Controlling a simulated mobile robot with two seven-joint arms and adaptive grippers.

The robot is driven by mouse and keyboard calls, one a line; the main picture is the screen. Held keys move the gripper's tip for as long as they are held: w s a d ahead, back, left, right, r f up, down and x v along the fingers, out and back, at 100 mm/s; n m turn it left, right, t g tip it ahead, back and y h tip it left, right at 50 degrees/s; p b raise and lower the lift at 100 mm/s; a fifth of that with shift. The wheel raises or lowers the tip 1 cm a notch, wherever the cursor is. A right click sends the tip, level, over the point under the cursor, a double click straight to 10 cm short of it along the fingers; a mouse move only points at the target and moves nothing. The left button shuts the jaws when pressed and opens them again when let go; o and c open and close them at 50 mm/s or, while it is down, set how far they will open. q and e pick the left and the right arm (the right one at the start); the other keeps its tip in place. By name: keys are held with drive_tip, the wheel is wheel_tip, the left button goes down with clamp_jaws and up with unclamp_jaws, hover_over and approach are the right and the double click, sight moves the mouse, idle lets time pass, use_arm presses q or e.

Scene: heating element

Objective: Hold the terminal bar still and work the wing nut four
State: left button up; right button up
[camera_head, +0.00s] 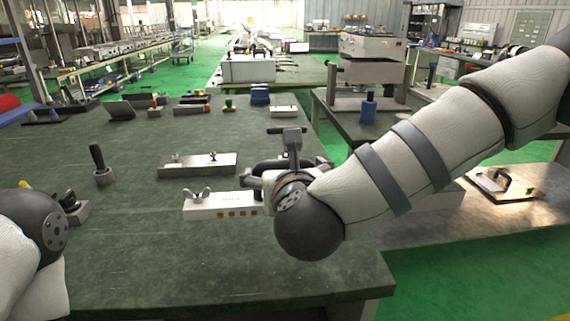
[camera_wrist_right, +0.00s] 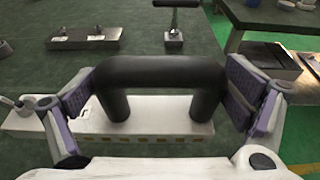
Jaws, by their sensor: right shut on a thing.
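The terminal bar, a pale bar (camera_head: 212,208) with small brass squares along its front, lies on the green table. A wing nut (camera_head: 197,193) sits on its left end; the nut also shows in the right wrist view (camera_wrist_right: 42,103). A black arched handle (camera_wrist_right: 160,72) stands on the bar. My right gripper (camera_wrist_right: 162,92) is shut on this handle, one purple-lined finger at each end. In the head view the right gripper (camera_head: 266,181) is partly hidden by my arm. My left arm shows at the lower left; its gripper is not in view.
Behind lies a metal plate (camera_head: 197,166) with two wing nuts. A T-handled tool (camera_head: 292,142) stands behind the bar, and a block with a black handle (camera_head: 101,166) stands to the left. The green table (camera_head: 200,270) is clear in front.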

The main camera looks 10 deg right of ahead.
drive_tip(key=shift+f, duration=3.85)
drive_tip(key=shift+f, duration=0.15)
